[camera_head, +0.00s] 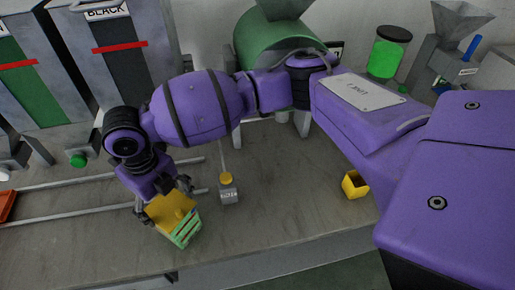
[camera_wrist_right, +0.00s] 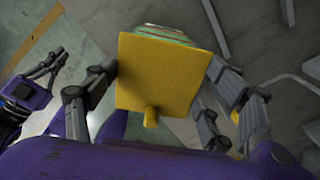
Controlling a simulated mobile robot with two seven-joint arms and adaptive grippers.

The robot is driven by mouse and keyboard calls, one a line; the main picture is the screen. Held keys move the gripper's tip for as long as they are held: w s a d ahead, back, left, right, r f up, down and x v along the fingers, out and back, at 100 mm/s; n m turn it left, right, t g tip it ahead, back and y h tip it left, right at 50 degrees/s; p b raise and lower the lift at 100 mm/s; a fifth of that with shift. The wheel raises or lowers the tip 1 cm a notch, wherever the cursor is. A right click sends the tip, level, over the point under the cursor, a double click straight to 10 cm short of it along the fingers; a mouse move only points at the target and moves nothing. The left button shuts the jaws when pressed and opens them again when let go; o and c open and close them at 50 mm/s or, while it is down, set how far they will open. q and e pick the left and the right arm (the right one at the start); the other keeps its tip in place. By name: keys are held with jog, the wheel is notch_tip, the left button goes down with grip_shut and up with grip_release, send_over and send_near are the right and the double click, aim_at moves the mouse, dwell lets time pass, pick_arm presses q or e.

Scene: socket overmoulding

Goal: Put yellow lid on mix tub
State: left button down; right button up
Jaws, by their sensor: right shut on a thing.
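My right gripper (camera_head: 163,210) is low over the front part of the bench. It is shut with its fingers on both sides of the square yellow lid (camera_head: 172,208). In the right wrist view the lid (camera_wrist_right: 165,75) faces the camera, with its knob pointing down the picture. The green-striped mix tub (camera_head: 186,231) shows just beyond the lid, tilted, and its striped edge (camera_wrist_right: 166,34) peeks out past the lid. The lid hides most of the tub, so I cannot tell whether the lid is seated. My left gripper (camera_wrist_right: 50,72) shows only in the wrist view, apparently open and empty.
A small grey block with a yellow top (camera_head: 228,190) stands right of the gripper. A small open yellow container (camera_head: 354,185) is further right. Rails (camera_head: 95,180) run along the bench at left. Hoppers (camera_head: 125,60) and a green drum (camera_head: 262,40) stand behind.

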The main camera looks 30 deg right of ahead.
jog(key=o, duration=1.2)
notch_tip(320, 180, up, 12)
